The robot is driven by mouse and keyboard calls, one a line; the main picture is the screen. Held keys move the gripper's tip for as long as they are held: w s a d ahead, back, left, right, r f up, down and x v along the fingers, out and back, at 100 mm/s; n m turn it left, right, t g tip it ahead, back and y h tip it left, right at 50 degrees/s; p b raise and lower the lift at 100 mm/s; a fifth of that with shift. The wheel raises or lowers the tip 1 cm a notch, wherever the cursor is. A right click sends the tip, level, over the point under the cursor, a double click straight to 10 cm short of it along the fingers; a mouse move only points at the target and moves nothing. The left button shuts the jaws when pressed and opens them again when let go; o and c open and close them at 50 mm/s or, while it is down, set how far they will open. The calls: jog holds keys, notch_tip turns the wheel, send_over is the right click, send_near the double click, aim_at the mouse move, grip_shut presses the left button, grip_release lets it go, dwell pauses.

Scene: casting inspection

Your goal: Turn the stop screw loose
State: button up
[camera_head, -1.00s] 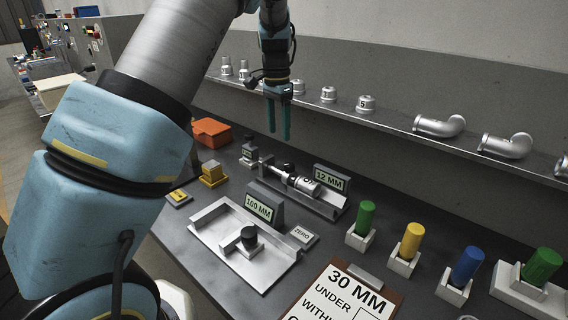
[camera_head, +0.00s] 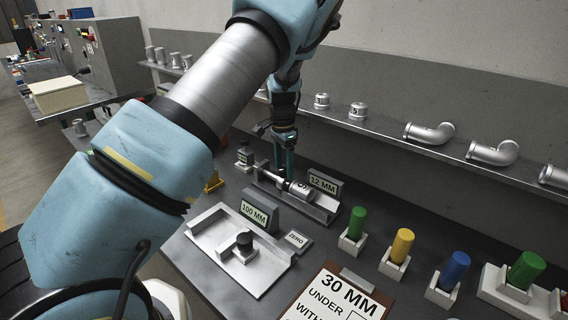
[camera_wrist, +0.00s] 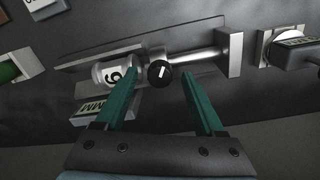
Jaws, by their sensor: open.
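The stop screw appears as a round black knob with a white line (camera_wrist: 160,74) in the wrist view, on the metal gauge fixture (camera_wrist: 235,55) with a rod to its right. A silver numbered cylinder (camera_wrist: 104,74) lies left of the knob. In the head view the fixture (camera_head: 322,211) stands by the 12 MM display (camera_head: 324,183), with the cylinder (camera_head: 299,188) lying in it. My gripper (camera_head: 284,168) points down over this fixture, its teal fingers open. In the wrist view the fingertips sit either side of the knob with gaps; contact is not visible. The head view largely hides the knob.
A second fixture (camera_head: 258,278) with a black knob stands in front, by the 100 MM display (camera_head: 254,214). Coloured cylinders in white holders stand right, including a yellow one (camera_head: 402,245). A clipboard (camera_head: 384,299) lies front right. A shelf (camera_head: 384,132) of metal fittings runs behind.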

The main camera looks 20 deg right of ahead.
grip_shut()
dwell(0.7)
